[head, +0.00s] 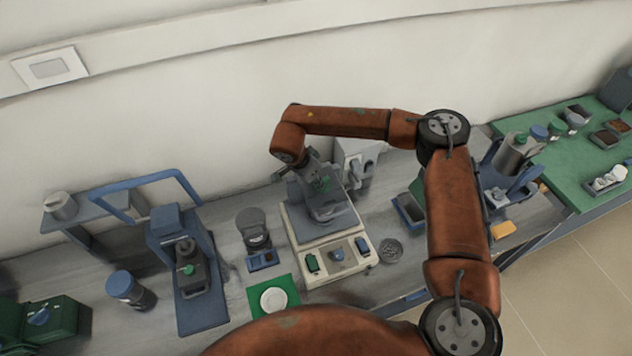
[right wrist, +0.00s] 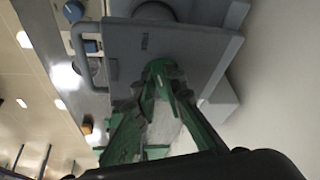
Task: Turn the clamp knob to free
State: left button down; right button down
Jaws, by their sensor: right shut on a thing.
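A machine with a cream base (head: 318,268) and a tilted grey-blue upper part (head: 305,225) stands mid-bench. My right gripper (head: 320,184) reaches down to this upper part from behind. In the right wrist view its green fingers (right wrist: 160,72) come together against the flat grey panel (right wrist: 185,50), closed on a small part there. That part, apparently the clamp knob, is mostly hidden by the fingers, so its turn position cannot be read. A bar handle (right wrist: 80,55) lies beside the panel. My left gripper is not in view.
A blue dial (head: 337,254) and green and blue switches sit on the base front. A grey press-like device (head: 180,265) stands left. A white dish (head: 273,299) lies on a green mat. A round mesh (head: 390,250) lies right. A green-topped table (head: 560,165) stands far right.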

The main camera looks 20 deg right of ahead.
jog(key=shift+s+d+n+t, duration=0.1)
jog(key=shift+n+t, duration=0.2)
jog(key=shift+n, duration=0.3)
jog(key=c, duration=2)
grip_release()
jog(key=shift+r, duration=0.1)
jog(key=v, duration=1.1)
jog(key=shift+s+r, duration=0.1)
jog(key=shift+r, duration=0.35)
